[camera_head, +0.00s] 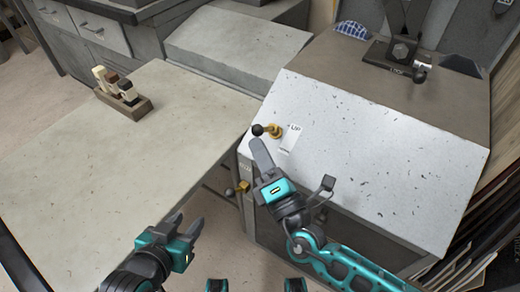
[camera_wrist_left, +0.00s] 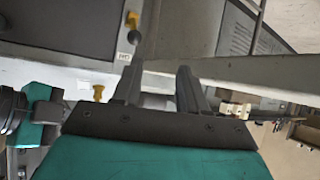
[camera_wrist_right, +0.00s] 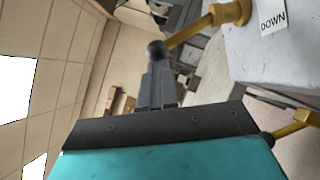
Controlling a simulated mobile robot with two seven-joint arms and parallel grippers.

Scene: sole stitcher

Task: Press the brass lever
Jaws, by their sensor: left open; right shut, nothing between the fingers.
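A brass lever (camera_head: 274,131) with a dark ball knob stands on the speckled sloping panel, beside a white label. In the right wrist view the lever (camera_wrist_right: 192,30) reaches toward the fingertips, and the label (camera_wrist_right: 272,23) reads DOWN. My right gripper (camera_head: 257,143) is shut and empty, its tips close by the knob; I cannot tell whether they touch. It also shows in the right wrist view (camera_wrist_right: 157,75). A second brass lever (camera_head: 243,187) sits lower on the machine's side. My left gripper (camera_head: 186,225) is open and empty, lower left, away from both levers.
The sloping panel (camera_head: 380,165) fills the middle right, with a dark fixture (camera_head: 402,53) behind it. A pale table (camera_head: 110,180) at left bears a wooden rack (camera_head: 140,107) with several small pieces. The table is otherwise clear. A gap separates table and machine.

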